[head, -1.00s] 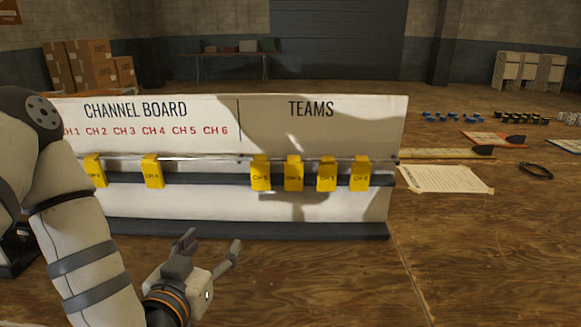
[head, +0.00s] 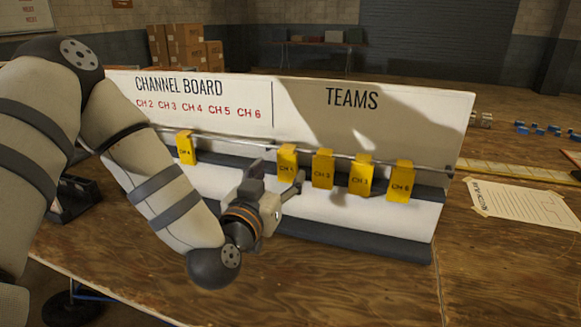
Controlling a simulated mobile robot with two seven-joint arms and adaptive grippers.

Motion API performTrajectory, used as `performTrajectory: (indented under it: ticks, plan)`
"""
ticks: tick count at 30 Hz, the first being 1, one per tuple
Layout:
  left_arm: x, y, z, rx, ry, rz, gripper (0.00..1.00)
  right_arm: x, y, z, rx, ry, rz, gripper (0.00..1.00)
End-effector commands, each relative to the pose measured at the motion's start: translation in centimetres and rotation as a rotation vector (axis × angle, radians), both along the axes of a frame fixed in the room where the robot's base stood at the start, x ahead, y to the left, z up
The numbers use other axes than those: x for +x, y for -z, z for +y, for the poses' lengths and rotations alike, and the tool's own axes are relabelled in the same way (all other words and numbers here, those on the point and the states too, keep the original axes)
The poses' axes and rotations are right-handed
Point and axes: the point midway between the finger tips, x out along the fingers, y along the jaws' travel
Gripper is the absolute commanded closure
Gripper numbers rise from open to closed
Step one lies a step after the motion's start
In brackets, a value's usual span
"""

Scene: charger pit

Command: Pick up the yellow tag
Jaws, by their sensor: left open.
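Several yellow tags hang in a row from a thin rail (head: 232,146) across the front of the channel board (head: 300,92). The CH 4 tag (head: 185,148) is alone on the left half. The CH 1 tag (head: 287,162), CH 2 tag (head: 322,168), CH 3 tag (head: 361,176) and CH 6 tag (head: 401,180) hang under TEAMS. My left gripper (head: 277,178) is open and empty, its fingertips just in front of and below the CH 1 tag. Whether it touches the tag cannot be told. My left arm covers the board's left end. My right gripper is not in view.
The board stands on a wooden table, on a dark base strip (head: 350,235). A paper sheet (head: 525,208) and a yellow strip (head: 515,174) lie to the right. Blue pieces (head: 540,130) lie farther back. The tabletop in front of the board is clear.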

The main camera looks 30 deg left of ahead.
Motion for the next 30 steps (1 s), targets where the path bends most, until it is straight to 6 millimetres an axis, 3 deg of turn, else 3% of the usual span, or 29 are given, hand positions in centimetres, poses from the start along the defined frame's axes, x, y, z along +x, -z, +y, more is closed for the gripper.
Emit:
performTrajectory:
  ticks: [6, 13, 20, 30]
  plan:
    - [3.6, 0.1, 1.0, 0.000, -0.003, 0.001, 0.40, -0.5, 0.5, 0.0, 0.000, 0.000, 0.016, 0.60]
    - [3.9, -0.1, 1.1, -0.001, -0.001, 0.000, 0.40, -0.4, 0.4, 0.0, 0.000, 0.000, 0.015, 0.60]
    - [3.9, -0.1, 1.1, 0.000, -0.001, 0.000, 0.87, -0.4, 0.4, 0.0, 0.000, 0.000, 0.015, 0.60]
    - [3.8, -0.4, 1.2, 0.000, -0.001, -0.001, 0.88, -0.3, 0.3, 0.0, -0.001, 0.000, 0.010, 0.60]
